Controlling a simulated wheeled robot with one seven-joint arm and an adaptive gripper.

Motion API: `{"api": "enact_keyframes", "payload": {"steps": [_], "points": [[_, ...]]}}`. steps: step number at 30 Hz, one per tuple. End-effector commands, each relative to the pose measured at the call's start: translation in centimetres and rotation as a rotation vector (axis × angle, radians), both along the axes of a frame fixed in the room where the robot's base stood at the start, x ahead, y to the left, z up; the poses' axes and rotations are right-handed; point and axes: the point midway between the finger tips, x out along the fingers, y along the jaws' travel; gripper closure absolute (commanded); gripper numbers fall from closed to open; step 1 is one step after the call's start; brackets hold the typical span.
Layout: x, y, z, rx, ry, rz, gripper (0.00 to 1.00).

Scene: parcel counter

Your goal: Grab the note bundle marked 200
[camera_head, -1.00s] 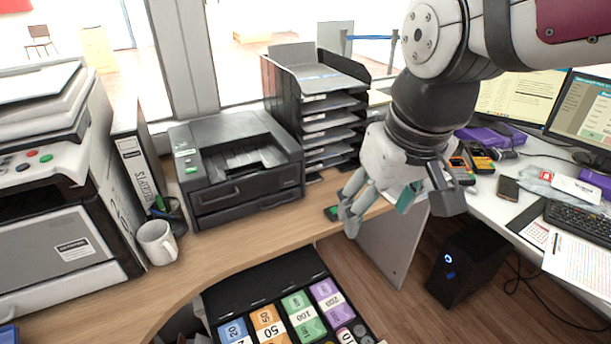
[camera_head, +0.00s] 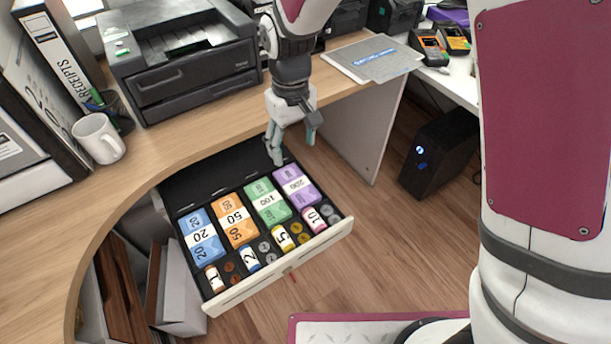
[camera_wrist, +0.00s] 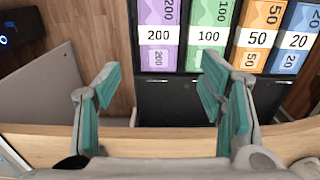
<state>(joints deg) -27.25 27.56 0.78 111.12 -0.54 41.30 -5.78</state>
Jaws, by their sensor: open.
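The purple note bundle marked 200 (camera_head: 296,186) lies in the far-right note slot of the open cash drawer (camera_head: 280,283). In the wrist view the 200 bundle (camera_wrist: 158,36) is at the top, ahead of the fingers and between their lines. Green 100 (camera_head: 267,202), orange 50 (camera_head: 234,219) and blue 20 (camera_head: 202,238) bundles lie in a row to its left. My gripper (camera_head: 275,150) is open and empty, at the counter's edge near the drawer's back; in the wrist view its teal fingers (camera_wrist: 155,98) are wide apart. It does not touch the bundle.
Coin rolls and loose coins fill the drawer's front compartments. The wooden counter edge (camera_head: 165,160) is close to my gripper. A printer (camera_head: 180,60) and a white mug (camera_head: 98,138) stand on the counter. Floor space is free right of the drawer, before a black computer tower (camera_head: 438,155).

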Motion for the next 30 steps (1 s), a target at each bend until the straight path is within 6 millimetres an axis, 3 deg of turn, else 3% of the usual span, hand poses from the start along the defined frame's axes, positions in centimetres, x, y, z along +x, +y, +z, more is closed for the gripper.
{"api": "enact_keyframes", "payload": {"steps": [12, 22, 30], "points": [[0.0, -0.1, -7.1, -0.002, 0.002, 0.000, 0.37], [-0.1, -0.2, -9.1, -0.001, 0.002, -0.002, 0.37], [-0.2, -0.4, -12.9, -0.002, 0.003, -0.002, 0.37]]}}
